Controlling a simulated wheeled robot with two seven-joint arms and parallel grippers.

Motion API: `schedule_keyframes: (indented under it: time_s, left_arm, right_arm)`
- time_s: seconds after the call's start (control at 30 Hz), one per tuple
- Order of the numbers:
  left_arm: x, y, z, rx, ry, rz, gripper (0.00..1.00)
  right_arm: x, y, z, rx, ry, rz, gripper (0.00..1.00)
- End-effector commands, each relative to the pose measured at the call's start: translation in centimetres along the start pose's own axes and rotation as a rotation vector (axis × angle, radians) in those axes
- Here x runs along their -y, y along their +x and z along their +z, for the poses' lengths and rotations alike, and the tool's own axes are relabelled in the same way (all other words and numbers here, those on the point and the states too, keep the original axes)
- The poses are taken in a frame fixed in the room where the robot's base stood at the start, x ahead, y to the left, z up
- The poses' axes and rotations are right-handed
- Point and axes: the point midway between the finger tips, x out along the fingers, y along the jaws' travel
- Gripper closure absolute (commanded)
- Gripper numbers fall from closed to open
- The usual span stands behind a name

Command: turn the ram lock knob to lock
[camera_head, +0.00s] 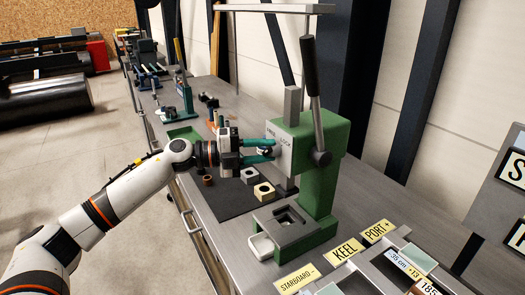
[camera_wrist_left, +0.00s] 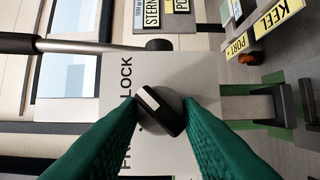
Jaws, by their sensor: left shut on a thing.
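The green press (camera_head: 322,170) stands on the bench with a pale plate (camera_head: 286,160) on its side, lettered FREE and LOCK. The ram lock knob (camera_wrist_left: 161,108) is dark and round with a white mark, which lies on the knob's upper-left part in the left wrist view. The word LOCK (camera_wrist_left: 126,76) is above and left of it there; the other word is mostly hidden by a finger. My left gripper (camera_head: 271,149) has its green fingers shut on the knob, one on each side. My right gripper is in neither view.
The press lever (camera_head: 311,75) stands up above the press. KEEL (camera_head: 345,250) and PORT signs are at the front right.

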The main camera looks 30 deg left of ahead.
Motion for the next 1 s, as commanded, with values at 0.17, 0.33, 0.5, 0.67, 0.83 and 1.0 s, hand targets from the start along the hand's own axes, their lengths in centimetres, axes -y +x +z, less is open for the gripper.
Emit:
schedule_keyframes:
  time_s: [0.17,0.33,0.5,0.67,0.83,1.0]
  left_arm:
    - [0.1,0.0,0.1,0.001,0.002,-0.002,0.91]
    - [0.1,0.0,0.0,0.001,0.001,-0.001,0.47]
    - [0.1,0.0,0.0,0.001,0.000,-0.001,0.47]
    - [0.2,-0.4,0.0,0.000,-0.001,-0.002,0.47]
    - [0.6,-2.9,0.0,-0.002,0.001,-0.005,0.47]
    - [1.0,-6.8,0.0,-0.003,0.000,-0.009,0.47]
  right_arm:
    - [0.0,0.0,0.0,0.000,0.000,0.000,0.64]
    - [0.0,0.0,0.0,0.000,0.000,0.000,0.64]
    - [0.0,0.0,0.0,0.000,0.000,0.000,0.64]
    - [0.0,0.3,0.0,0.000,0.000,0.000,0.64]
    - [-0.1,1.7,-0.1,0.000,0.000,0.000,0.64]
    - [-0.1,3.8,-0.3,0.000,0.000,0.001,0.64]
